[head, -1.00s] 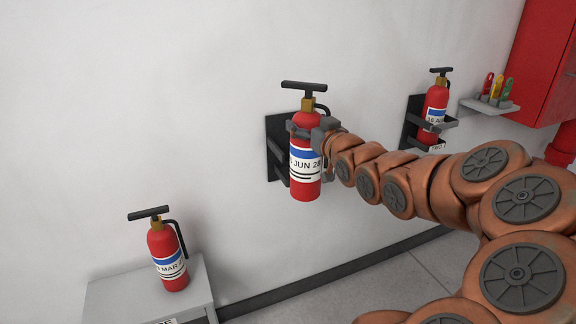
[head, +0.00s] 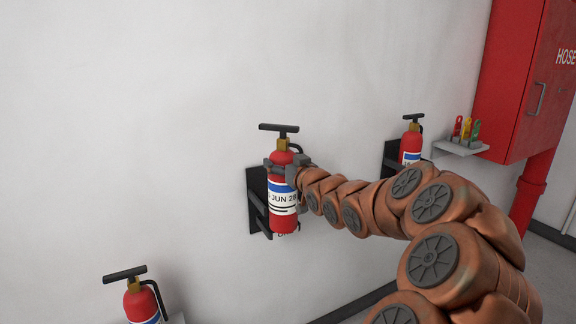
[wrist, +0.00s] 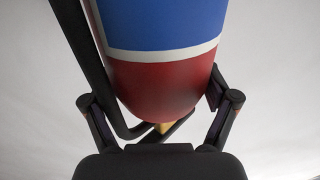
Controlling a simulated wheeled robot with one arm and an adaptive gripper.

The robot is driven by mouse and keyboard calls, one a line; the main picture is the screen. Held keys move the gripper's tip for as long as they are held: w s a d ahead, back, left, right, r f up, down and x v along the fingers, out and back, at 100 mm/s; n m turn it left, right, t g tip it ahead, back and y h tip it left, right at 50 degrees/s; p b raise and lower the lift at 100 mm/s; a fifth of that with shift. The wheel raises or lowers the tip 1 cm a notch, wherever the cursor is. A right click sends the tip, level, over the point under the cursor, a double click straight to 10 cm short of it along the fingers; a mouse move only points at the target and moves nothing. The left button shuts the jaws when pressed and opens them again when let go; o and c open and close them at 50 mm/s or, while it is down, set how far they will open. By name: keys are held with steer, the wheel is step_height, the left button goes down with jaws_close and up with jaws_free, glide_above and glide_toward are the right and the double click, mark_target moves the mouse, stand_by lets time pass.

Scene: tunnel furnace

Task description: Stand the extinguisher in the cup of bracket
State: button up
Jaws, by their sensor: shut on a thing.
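A red extinguisher (head: 283,222) with a black handle and a label reading "JUN 28" is upright in the middle of the head view. My gripper (head: 287,163) is shut on its upper body, just below the brass neck. A black wall bracket (head: 256,190) is behind and to the left of it, partly hidden by the extinguisher. I cannot tell whether the extinguisher's base is inside the cup or in front of it. In the wrist view the extinguisher (wrist: 155,80) fills the space between the fingers, its blue and white label close to the camera.
A second extinguisher (head: 411,142) stands in another black bracket (head: 390,160) to the right, partly behind my arm. A third extinguisher (head: 140,303) is at the lower left. A small shelf (head: 462,148) with coloured tags and a red hose cabinet (head: 515,80) are at the right.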

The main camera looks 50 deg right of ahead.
steer(key=w+d+f, duration=0.3)
steer(key=w, duration=0.3)
steer(key=shift+w+d+f+p, duration=0.2)
steer(key=shift+d+f+p, duration=0.15)
steer(key=shift+d, duration=0.05)
stand_by(0.4)
steer(key=shift+f, duration=0.1)
steer(key=o, duration=1.6)
steer(key=shift+f, duration=0.15)
steer(key=shift+s, duration=0.1)
steer(key=b+v, duration=0.1)
steer(key=v, duration=1.1)
steer(key=shift+a, duration=0.15)
